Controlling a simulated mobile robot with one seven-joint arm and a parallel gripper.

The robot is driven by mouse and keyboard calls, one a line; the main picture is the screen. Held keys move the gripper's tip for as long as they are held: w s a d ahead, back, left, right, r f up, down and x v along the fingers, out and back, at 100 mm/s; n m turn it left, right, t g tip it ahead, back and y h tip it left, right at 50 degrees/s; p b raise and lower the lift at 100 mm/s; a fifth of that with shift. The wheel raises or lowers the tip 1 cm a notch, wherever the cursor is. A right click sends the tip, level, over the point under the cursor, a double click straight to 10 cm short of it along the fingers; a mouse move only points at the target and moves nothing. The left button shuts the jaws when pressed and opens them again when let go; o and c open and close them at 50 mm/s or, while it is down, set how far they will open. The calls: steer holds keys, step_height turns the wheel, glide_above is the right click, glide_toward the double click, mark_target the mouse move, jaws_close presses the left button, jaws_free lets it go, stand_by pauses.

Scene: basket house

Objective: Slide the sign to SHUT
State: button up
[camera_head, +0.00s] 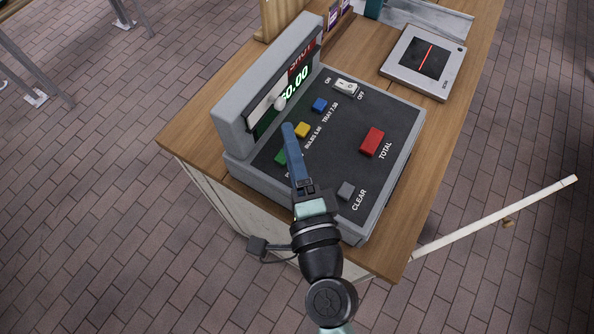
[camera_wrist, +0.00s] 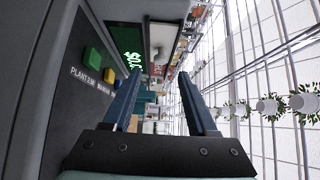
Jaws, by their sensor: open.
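The sign is on the upright face of the grey till. A red plate (camera_head: 302,56) with white lettering that looks like SHUT shows at its right end. A pale sliding panel (camera_head: 263,117) with a round white knob (camera_head: 280,103) sits to its left, beside the green-lit display (camera_head: 294,87). In the wrist view, the red plate (camera_wrist: 158,69) and pale panel (camera_wrist: 162,38) lie ahead, past the fingertips. My gripper (camera_head: 288,126) is open and empty, just below the knob in the head view. In the wrist view, my gripper's fingers (camera_wrist: 160,73) are apart. Whether one touches the knob I cannot tell.
Till keys lie under and beside my gripper: green (camera_head: 280,157), yellow (camera_head: 302,130), blue (camera_head: 320,105), red TOTAL (camera_head: 372,142), grey CLEAR (camera_head: 346,191). An ON/OFF switch (camera_head: 345,86) is near the display. A flat scanner (camera_head: 424,62) lies on the wooden counter (camera_head: 440,150).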

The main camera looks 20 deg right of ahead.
steer(key=shift+s+a+b, duration=0.15)
steer(key=shift+s+b, duration=0.3)
steer(key=shift+s, duration=0.6)
steer(key=shift+s+a+b, duration=0.15)
steer(key=shift+s+b, duration=0.25)
steer(key=shift+s, duration=0.65)
steer(key=w+a+r+n+t+y, duration=0.2)
steer(key=w+r+n, duration=0.15)
steer(key=r, duration=0.45)
steer(key=w+a+r+n+t+y, duration=0.1)
steer(key=w+a+r+n, duration=0.2)
steer(key=r+n, duration=0.3)
steer(key=w+a+r+n+t+y, duration=0.2)
steer(key=w+r+n, duration=0.1)
steer(key=r, duration=0.6)
steer(key=s+a+r+n+t+h, duration=0.1)
steer(key=s+r+n+t, duration=0.1)
steer(key=r, duration=0.9)
steer(key=s+a+r+n+t+h, duration=0.1)
steer(key=r+n, duration=0.4)
steer(key=r, duration=0.7)
steer(key=s+t, duration=0.1)
steer(key=s, duration=0.1)
steer(key=shift+s+r+t+h, duration=0.3)
steer(key=shift+h, duration=0.1)
steer(key=shift+f, duration=0.15)
